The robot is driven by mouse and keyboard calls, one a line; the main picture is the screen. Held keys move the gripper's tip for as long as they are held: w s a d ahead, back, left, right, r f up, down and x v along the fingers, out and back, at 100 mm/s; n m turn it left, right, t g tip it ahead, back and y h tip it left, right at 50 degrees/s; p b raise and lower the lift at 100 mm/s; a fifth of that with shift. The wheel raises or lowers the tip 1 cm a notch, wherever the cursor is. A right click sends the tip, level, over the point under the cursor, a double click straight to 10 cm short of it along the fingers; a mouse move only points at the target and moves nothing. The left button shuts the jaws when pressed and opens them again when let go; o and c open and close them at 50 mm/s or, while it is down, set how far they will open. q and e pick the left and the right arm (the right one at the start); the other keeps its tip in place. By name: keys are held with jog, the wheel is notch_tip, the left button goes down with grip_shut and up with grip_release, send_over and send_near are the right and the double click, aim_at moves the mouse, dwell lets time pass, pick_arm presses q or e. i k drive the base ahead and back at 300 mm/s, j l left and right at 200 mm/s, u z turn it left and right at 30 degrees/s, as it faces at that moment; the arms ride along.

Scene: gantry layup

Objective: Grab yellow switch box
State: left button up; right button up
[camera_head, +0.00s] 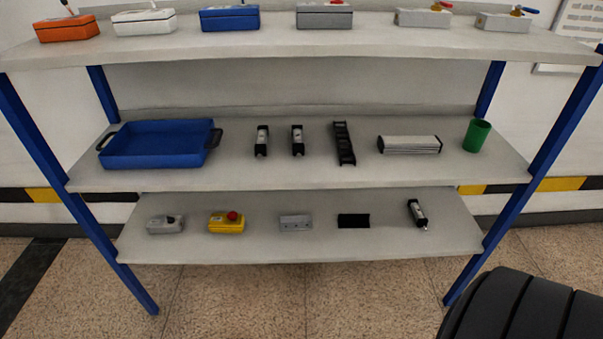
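The yellow switch box (226,224) sits on the lowest shelf (300,252), left of the middle. It has a red round button (232,215) on top. Nothing touches it, and it stands apart from the grey boxes on either side. Neither of my grippers is in the head view.
A grey switch box (165,226) stands left of it, and a grey block (296,223) right of it. A black piece (354,221) and a cylinder (417,213) lie farther right. Blue posts (110,250) flank the rack. A black ribbed object (525,310) fills the lower right.

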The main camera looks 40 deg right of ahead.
aim_at(217, 222)
jog(key=z, duration=0.75)
jog(key=i+j+z, duration=0.15)
jog(key=i+j, duration=0.25)
jog(key=i+j+z, duration=0.2)
jog(key=i+j, duration=0.15)
jog(key=i+j+z, duration=0.15)
jog(key=i+j, duration=0.2)
jog(key=j, duration=0.15)
jog(key=i+j+z, duration=0.2)
jog(key=j, duration=0.3)
jog(key=i, duration=0.1)
